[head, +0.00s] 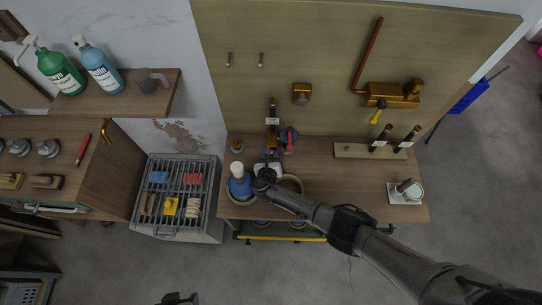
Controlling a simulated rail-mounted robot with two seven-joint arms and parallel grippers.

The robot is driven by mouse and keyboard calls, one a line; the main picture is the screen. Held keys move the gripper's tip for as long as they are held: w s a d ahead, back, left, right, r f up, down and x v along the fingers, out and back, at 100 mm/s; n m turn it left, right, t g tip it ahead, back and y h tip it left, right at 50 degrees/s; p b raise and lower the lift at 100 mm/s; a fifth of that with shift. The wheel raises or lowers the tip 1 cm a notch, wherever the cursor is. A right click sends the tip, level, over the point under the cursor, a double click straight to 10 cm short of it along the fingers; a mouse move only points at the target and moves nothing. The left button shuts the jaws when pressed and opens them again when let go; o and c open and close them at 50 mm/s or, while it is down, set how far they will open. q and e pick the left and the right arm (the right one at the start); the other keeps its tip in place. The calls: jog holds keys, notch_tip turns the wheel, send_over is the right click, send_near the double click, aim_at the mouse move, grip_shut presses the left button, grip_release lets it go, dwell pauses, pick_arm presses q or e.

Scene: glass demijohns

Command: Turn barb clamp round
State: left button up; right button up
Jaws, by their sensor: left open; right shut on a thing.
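My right gripper (264,172) reaches in from the lower right over the bench's left part. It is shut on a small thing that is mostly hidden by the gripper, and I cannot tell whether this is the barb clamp. A white piece (273,165) shows right at the fingers. A blue demijohn with a white top (241,187) stands just left of the gripper. A round pale ring (293,184) lies partly under my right arm. My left gripper (177,298) is at the bottom edge, open and empty, away from the bench.
Behind the gripper, a black and brass piece with a label (272,112) and a blue and red piece (288,138) stand close. A rack (352,151) holds two labelled pieces. A gridded tray (164,223) stands left. The bench's middle right is clear.

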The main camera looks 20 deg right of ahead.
jog(key=o, duration=0.9)
jog(key=shift+o, duration=0.2)
